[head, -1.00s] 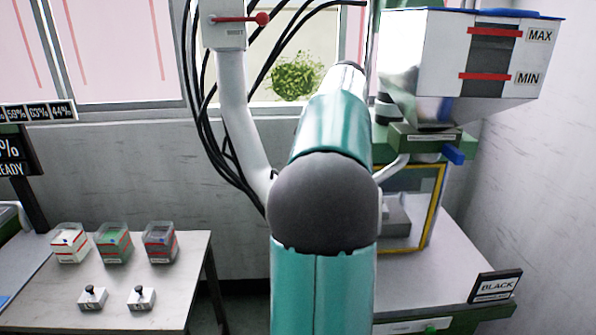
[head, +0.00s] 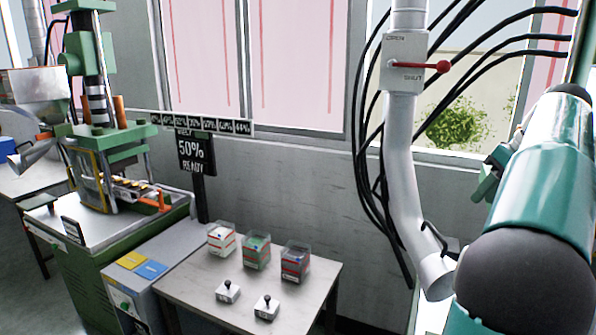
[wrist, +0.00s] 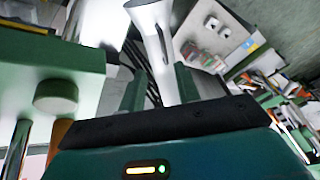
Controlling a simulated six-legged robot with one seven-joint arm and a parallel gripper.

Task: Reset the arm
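My teal arm with its dark grey joint fills the right edge of the head view. A green part of my gripper (head: 489,178) shows beside the arm, mostly hidden behind it. In the wrist view, the two green fingers of my gripper (wrist: 157,88) stand apart, with no object clearly held between them. A white pipe (wrist: 152,25) with a flared mouth shows beyond the fingers. In the head view this pipe (head: 398,150) hangs left of my arm, its open mouth close to the arm's dark joint; whether they touch I cannot tell.
A red-levered valve box (head: 405,65) sits on the pipe, with black cables behind. A light table (head: 190,285) holds three clear bins (head: 256,251) and two small knobbed blocks (head: 228,291). A green machine (head: 110,150) stands at left. A sign (head: 196,152) reads 50%.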

